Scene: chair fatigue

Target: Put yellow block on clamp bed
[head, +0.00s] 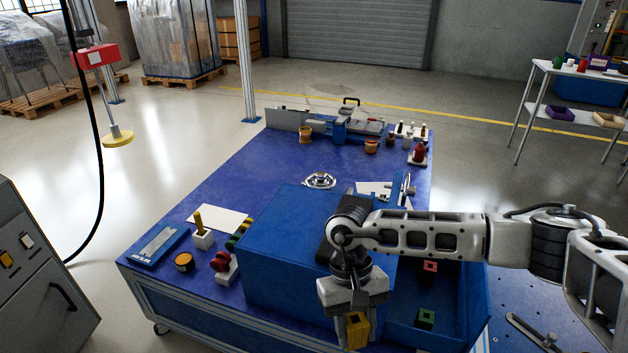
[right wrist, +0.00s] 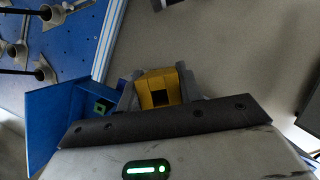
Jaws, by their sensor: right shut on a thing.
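My right gripper (head: 356,318) is shut on the yellow block (head: 357,331), a block with a dark square hole. It holds the block in front of the blue box, near the table's front edge. In the right wrist view, the yellow block (right wrist: 152,84) sits between both fingers. Which part is the clamp bed is not certain; a grey and blue clamp-like device (head: 345,128) stands at the table's far end, well away from my gripper. My left gripper is not in view.
A large blue box (head: 285,245) stands mid-table. A blue tray (head: 462,310) beside my arm holds a red block (head: 430,267) and a green block (head: 426,318). Small pots, a white sheet (head: 218,218) and a red-and-white fixture (head: 224,265) lie around. A post (head: 245,60) rises behind.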

